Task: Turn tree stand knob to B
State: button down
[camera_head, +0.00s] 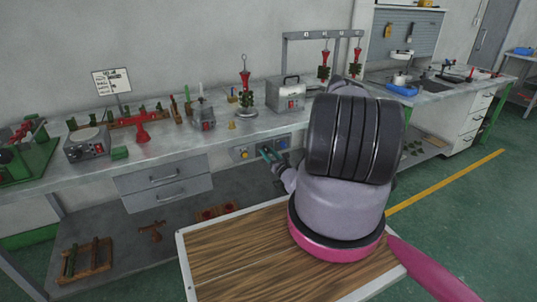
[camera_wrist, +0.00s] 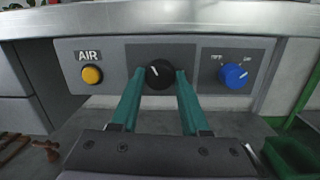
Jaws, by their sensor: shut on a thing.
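A round black knob (camera_wrist: 159,74) with a white pointer line sits in the middle of a grey panel under the bench edge. Its pointer aims up and slightly left in the wrist view. No letters around it are readable, so I cannot tell which setting it marks. My gripper (camera_wrist: 158,80) has its two teal fingers on the left and right sides of the knob, shut on it. In the head view my gripper (camera_head: 267,154) reaches the panel below the bench, and the knob is too small to make out there.
The panel holds a yellow AIR button (camera_wrist: 92,75) left of the knob and a blue OFF/ON knob (camera_wrist: 234,76) on the right. The metal bench top (camera_wrist: 160,18) overhangs it. Drawers (camera_head: 163,180) stand left. A wood-topped table (camera_head: 235,262) is below my arm.

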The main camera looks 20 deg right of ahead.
jog(key=m+h, duration=0.1)
jog(key=m, duration=0.6)
jog(key=shift+f, duration=0.1)
jog(key=m+h, duration=0.1)
jog(key=m, duration=0.5)
jog(key=shift+s+a, duration=0.1)
jog(key=m, duration=0.7)
jog(key=shift+h, duration=0.3)
jog(key=m+g, duration=0.1)
jog(key=m, duration=0.4)
jog(key=shift+a, duration=0.1)
jog(key=shift+m, duration=0.3)
jog(key=shift+c, duration=2)
grip_release()
jog(key=s, duration=1)
jog(key=shift+s+a, duration=0.35)
